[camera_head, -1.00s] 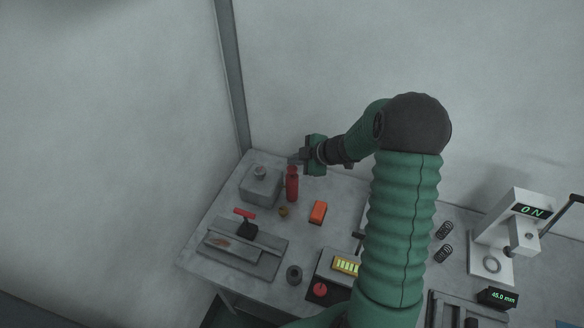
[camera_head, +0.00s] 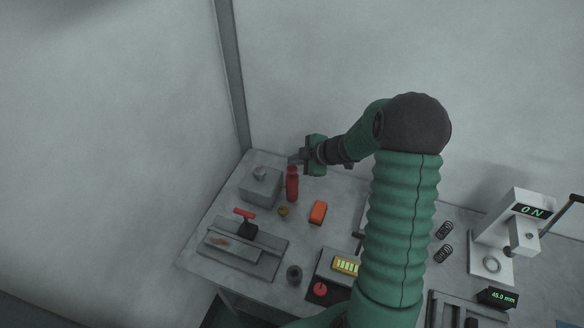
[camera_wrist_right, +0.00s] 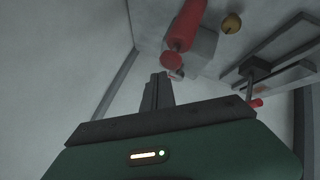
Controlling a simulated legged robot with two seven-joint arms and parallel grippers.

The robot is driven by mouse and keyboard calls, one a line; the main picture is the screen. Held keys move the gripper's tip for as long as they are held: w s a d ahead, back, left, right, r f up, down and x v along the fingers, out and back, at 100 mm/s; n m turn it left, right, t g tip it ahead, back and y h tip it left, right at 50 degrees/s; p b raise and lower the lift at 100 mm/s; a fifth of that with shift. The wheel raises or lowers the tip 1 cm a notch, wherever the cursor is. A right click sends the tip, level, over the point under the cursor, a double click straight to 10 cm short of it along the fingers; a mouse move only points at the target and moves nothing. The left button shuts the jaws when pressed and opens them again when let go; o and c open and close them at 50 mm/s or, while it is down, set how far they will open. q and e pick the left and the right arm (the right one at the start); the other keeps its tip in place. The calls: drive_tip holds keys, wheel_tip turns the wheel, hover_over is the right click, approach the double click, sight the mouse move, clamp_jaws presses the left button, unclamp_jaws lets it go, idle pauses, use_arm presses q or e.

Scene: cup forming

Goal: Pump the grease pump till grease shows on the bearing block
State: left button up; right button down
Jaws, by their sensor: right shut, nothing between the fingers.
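The red bottle-shaped cylinder, which looks like the grease pump (camera_head: 292,186), stands upright on the table's far left part. In the right wrist view its red body (camera_wrist_right: 188,22) ends in a round red top near my fingers. The grey block beside it, which looks like the bearing block (camera_head: 258,190), has a small round fitting on top. It shows partly behind the pump in the wrist view (camera_wrist_right: 207,46). No grease can be made out on it. My right gripper (camera_head: 294,160) is shut and empty, just above the pump's top; I cannot tell whether it touches. My left gripper is not in view.
A small brass piece (camera_head: 283,211) and an orange block (camera_head: 318,212) lie near the pump. A grey fixture with a red handle (camera_head: 245,213) is at the front left. A black ring (camera_head: 294,274) sits at the front edge. A white press (camera_head: 503,237) stands at right.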

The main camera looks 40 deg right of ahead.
sight(292, 168)
drive_tip(key=shift+a+f, duration=0.1)
drive_tip(key=shift+f, duration=0.2)
drive_tip(key=shift+s+f+b, duration=0.1)
drive_tip(key=shift+f+b, duration=0.85)
drive_tip(key=shift+f, duration=0.3)
idle(0.9)
wheel_tip(292, 168, up, 3)
drive_tip(key=p, duration=0.4)
drive_tip(key=shift+r, duration=0.15)
idle(0.4)
wheel_tip(292, 168, up, 5)
drive_tip(key=p, duration=0.5)
drive_tip(key=shift+r+p, duration=0.1)
drive_tip(key=shift+p, duration=0.25)
